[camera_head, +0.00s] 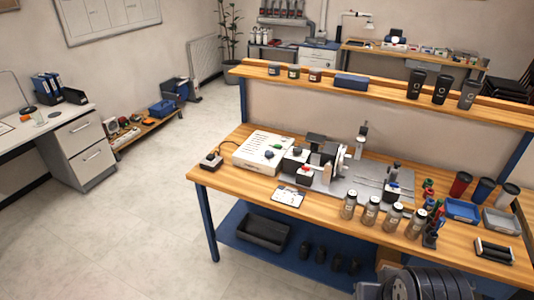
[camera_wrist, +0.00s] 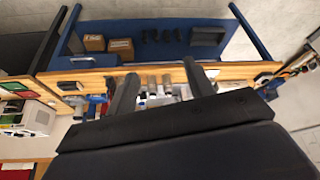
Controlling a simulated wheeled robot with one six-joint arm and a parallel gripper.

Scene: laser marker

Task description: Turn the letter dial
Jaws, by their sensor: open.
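The laser marker (camera_head: 322,150) stands on the wooden bench (camera_head: 235,191), with dark blocks, a pale round disc (camera_head: 341,158) and a grey plate (camera_head: 375,182). A white control box (camera_head: 262,150) stands to its left. I cannot tell which part is the letter dial; no letters are readable at this size. My gripper (camera_wrist: 160,70) is open and empty in the wrist view, its two dark fingers apart. It points toward the bench edge and small items, apart from them. The gripper's fingers do not show in the head view.
Several capped jars (camera_head: 370,212) stand along the bench front, with a blue tray (camera_head: 462,211) and cups at right. A raised shelf (camera_head: 385,93) with tumblers runs behind. A small black box with a knob (camera_head: 208,161) sits at the left end. Open floor lies left.

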